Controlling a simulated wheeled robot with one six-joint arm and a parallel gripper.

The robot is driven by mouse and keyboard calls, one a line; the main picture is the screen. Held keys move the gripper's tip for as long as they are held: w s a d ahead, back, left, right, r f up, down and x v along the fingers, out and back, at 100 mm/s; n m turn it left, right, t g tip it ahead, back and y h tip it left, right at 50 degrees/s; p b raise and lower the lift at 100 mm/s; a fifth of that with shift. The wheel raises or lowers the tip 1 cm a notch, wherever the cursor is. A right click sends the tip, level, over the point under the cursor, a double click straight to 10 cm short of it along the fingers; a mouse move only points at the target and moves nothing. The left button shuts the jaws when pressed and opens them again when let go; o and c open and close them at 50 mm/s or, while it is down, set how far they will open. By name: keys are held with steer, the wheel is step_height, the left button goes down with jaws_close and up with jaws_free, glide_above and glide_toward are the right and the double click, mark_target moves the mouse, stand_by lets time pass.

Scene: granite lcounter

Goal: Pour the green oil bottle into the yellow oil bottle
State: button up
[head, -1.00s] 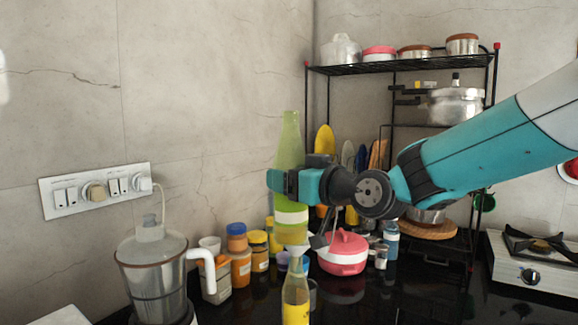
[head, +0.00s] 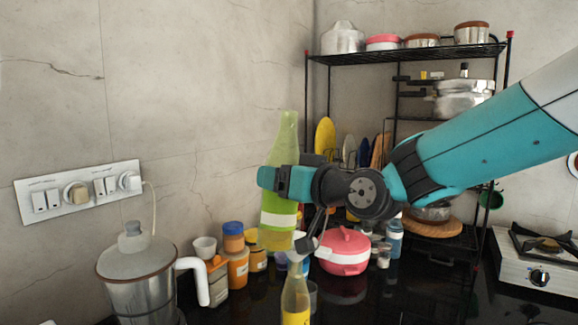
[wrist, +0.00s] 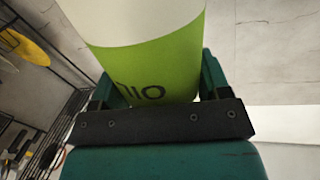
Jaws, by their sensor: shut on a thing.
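The green oil bottle (head: 280,216) is held up in the air by my gripper (head: 284,183), which is shut around its middle. Its narrow end points up and slightly right, and its wide end is down. In the wrist view the green label of the bottle (wrist: 165,65) fills the space between the fingers (wrist: 155,100). The yellow oil bottle (head: 296,301) stands upright on the counter below, with its neck just under the green bottle's lower end. A pale funnel-like piece (head: 299,244) is at its mouth. I cannot tell if the two touch.
A mixer jar (head: 142,275) stands at the left, with several small jars (head: 237,262) behind. A pink pot (head: 343,252) is right of the yellow bottle. A black rack (head: 400,55) and a stove (head: 537,265) are at the right. Dark counter is clear at front right.

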mark_target(270, 205)
steer(key=s+m+p, duration=0.1)
steer(key=s+a+m+p, duration=0.1)
steer(key=s+a+m+g, duration=0.1)
steer(key=shift+s+a+f+m+p, duration=0.15)
steer(key=shift+s+f+m+p, duration=0.1)
steer(key=shift+f+m+p, duration=0.15)
step_height(270, 205, down, 16)
steer(key=s+a+m+g+b, duration=0.1)
steer(key=m+b, duration=0.3)
steer(key=b, duration=0.6)
steer(key=shift+s+a, duration=0.3)
steer(key=shift+s, duration=0.4)
steer(key=shift+r, duration=0.2)
